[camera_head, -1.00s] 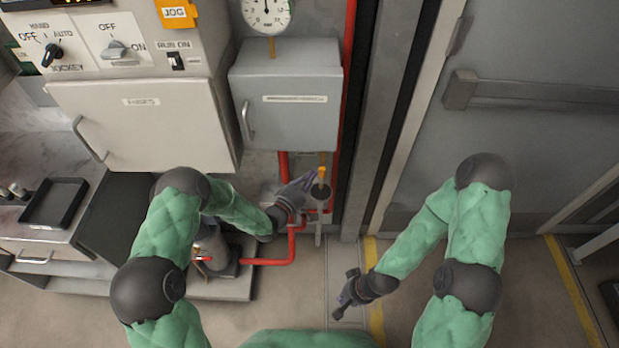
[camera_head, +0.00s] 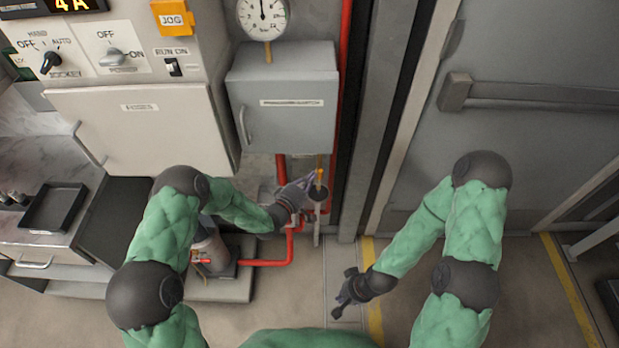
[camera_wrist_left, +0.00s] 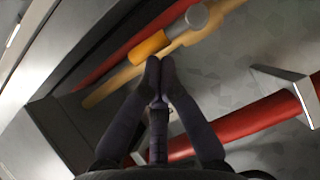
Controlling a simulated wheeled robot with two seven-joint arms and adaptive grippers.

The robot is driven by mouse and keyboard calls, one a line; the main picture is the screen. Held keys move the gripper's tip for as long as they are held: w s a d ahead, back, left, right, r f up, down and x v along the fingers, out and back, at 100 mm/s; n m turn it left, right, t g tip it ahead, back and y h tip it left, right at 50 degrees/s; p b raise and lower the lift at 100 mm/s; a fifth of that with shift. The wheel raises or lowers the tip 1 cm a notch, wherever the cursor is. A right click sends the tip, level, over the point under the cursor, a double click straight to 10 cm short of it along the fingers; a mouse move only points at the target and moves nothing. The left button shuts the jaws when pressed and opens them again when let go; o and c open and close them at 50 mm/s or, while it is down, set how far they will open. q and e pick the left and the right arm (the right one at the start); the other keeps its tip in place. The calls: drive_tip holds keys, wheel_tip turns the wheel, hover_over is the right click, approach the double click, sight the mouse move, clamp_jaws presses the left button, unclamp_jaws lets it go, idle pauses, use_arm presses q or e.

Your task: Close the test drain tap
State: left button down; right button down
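The test drain tap has an orange-yellow lever (camera_head: 320,177) on a thin brass pipe, below the grey box near the red pipes. In the left wrist view the orange lever sleeve (camera_wrist_left: 150,47) lies aslant along the brass pipe, with a round silver end beside it. My left gripper (camera_head: 308,183) is just left of the tap. In the left wrist view its fingertips (camera_wrist_left: 160,66) are together with nothing visible between them, right at the lever's lower side; I cannot tell whether they touch it.
A grey box (camera_head: 283,110) with a gauge (camera_head: 263,17) above it hangs over the tap. A red pipe (camera_head: 265,262) runs low near a pump. The control cabinet (camera_head: 140,125) stands left, a grey door (camera_head: 545,150) right. Floor before the door is free.

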use_arm(q)
drive_tip(key=d+m+g+y+p, duration=0.2)
drive_tip(key=d+m+y+p, duration=0.2)
drive_tip(key=d+m+y, duration=0.2)
drive_tip(key=shift+d+f+m+g+y, duration=0.3)
drive_tip(key=shift+d+f+m, duration=0.15)
drive_tip(key=shift+d+m, duration=0.2)
idle(0.3)
drive_tip(key=shift+r+p, duration=0.15)
drive_tip(key=shift+p, duration=0.15)
drive_tip(key=shift+r+p, duration=0.45)
drive_tip(key=shift+r, duration=0.25)
